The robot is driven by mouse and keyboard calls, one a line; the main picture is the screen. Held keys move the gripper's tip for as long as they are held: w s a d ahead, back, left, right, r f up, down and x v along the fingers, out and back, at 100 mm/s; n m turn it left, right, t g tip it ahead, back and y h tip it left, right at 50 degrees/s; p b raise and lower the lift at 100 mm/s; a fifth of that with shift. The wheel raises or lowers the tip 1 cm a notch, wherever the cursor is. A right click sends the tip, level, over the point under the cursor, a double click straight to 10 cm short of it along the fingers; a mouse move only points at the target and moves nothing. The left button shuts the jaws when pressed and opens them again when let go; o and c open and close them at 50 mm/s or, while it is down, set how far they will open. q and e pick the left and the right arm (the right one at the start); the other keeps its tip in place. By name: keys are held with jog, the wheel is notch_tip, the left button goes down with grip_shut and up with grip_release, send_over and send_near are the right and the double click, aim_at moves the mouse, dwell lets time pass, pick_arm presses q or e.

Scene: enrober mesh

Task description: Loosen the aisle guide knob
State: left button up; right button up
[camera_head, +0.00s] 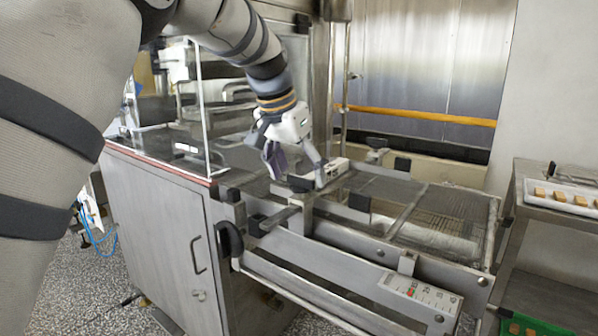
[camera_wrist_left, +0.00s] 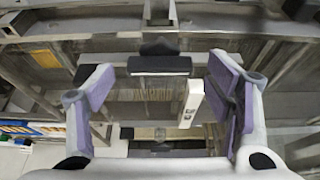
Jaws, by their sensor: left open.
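My left gripper (camera_head: 293,160) hangs over the near part of the conveyor, its purple-padded fingers apart and empty. In the left wrist view, the open left gripper (camera_wrist_left: 158,72) has a dark bar-shaped piece (camera_wrist_left: 160,65) between and beyond its fingers, apart from both pads. I cannot tell which is the aisle guide knob. My right gripper is not in view.
A small white block (camera_head: 335,171) lies close beside the fingers; it also shows in the left wrist view (camera_wrist_left: 192,103). The wire mesh belt (camera_head: 440,215) runs right between metal rails. A clear guard panel (camera_head: 202,105) stands left. A tray (camera_head: 570,203) of brown pieces is at right.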

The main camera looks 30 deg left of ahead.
pick_arm(q)
jog(key=shift+w+f, duration=0.15)
jog(key=shift+f, duration=0.05)
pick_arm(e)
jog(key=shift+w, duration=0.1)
pick_arm(q)
jog(key=c, duration=1.2)
jog(key=shift+o, duration=0.2)
